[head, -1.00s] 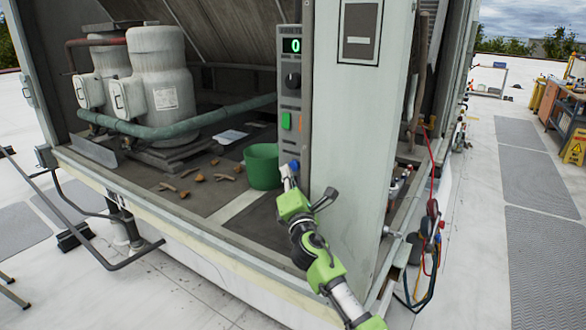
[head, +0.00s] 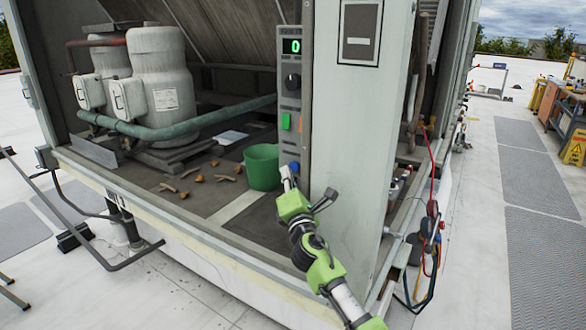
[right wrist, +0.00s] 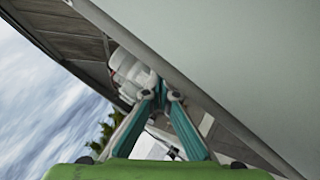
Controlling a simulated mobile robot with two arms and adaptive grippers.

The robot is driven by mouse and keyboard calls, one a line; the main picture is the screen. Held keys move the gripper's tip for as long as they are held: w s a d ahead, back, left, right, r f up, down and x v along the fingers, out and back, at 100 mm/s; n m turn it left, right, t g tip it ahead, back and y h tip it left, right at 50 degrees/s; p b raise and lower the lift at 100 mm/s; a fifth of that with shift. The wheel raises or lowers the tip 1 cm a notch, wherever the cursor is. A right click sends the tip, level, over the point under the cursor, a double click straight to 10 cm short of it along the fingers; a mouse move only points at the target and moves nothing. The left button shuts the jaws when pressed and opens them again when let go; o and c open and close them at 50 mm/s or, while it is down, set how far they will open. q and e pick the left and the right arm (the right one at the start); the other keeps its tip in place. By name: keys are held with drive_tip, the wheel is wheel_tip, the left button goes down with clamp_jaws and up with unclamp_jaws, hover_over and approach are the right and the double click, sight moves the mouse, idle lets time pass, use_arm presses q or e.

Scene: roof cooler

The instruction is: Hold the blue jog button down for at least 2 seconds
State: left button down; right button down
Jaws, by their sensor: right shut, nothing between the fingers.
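The blue jog button (head: 294,166) is low on the narrow grey control panel (head: 290,80), at the unit's corner post. My right gripper (head: 287,172) is shut and empty, its fingertips right beside the blue button in the head view. I cannot tell whether they press it, as the tips partly cover it. In the right wrist view the closed fingertips (right wrist: 160,96) meet in the middle, and the button cannot be made out. My left gripper is not in view.
Above the button the panel has a green display (head: 291,46) reading 0, a black knob (head: 292,81) and a green button (head: 286,121). A green bucket (head: 262,166) stands just left of my gripper. The wide grey post (head: 355,150) rises close on the right.

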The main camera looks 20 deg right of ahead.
drive_tip(key=shift+d, duration=0.1)
drive_tip(key=shift+w+d, duration=0.25)
drive_tip(key=shift+w, duration=0.05)
drive_tip(key=shift+w+d+r+b, duration=0.2)
drive_tip(key=shift+w+d+b, duration=0.05)
drive_tip(key=shift+d+b, duration=0.15)
idle(0.9)
drive_tip(key=shift+d+r, duration=0.2)
idle(1.9)
idle(1.7)
drive_tip(key=shift+s+a+f, duration=0.15)
drive_tip(key=shift+a+f, duration=0.05)
drive_tip(key=shift+f, duration=0.3)
drive_tip(key=shift+s, duration=0.25)
